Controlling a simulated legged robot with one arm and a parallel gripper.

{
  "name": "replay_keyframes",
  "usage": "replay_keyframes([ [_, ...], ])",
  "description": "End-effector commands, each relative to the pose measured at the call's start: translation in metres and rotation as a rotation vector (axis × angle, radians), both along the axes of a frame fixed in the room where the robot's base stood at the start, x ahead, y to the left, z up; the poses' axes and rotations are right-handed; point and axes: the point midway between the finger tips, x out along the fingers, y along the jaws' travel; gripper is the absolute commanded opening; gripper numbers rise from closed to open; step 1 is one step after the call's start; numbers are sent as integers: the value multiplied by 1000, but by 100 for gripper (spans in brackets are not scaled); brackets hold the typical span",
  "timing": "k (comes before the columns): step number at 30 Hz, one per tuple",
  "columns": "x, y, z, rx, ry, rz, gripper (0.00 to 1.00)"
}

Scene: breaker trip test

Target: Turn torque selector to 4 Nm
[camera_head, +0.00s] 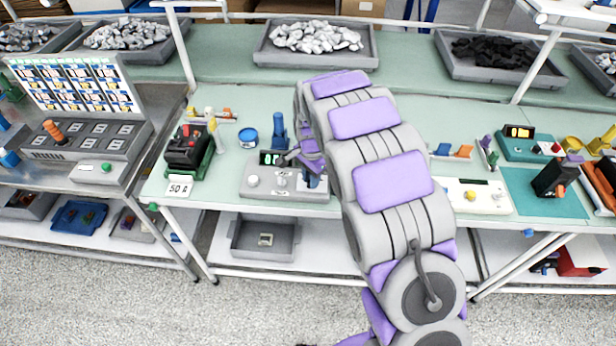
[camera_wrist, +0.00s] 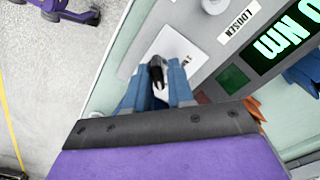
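The torque tester, a grey box (camera_head: 258,192), sits on the bench with a small green-lit display (camera_head: 270,158). In the wrist view the display (camera_wrist: 284,38) reads "0 Nm", with its left end cut off by nothing I can make out. A black selector knob (camera_wrist: 157,72) stands on a white dial plate (camera_wrist: 180,46). My gripper (camera_wrist: 155,88) has its blue fingers on either side of the knob, apart, with a gap visible between them. Whether either finger touches the knob is unclear. In the head view my arm partly covers the tester's right side.
A blue screwdriver-like tool (camera_head: 278,132) stands behind the tester. A blue tin (camera_head: 248,137) and a "50" card (camera_head: 179,189) are left of it. A white device (camera_head: 478,196) is right of my arm.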

Motion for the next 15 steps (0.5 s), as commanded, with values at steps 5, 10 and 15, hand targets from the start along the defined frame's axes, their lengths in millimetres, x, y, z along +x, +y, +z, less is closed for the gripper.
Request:
replay_keyframes([
  [5,-1,3,-1,-5,1,-1,5],
  [10,-2,7,-2,-13,5,-1,0],
  [15,-3,9,-2,-10,5,0,0],
])
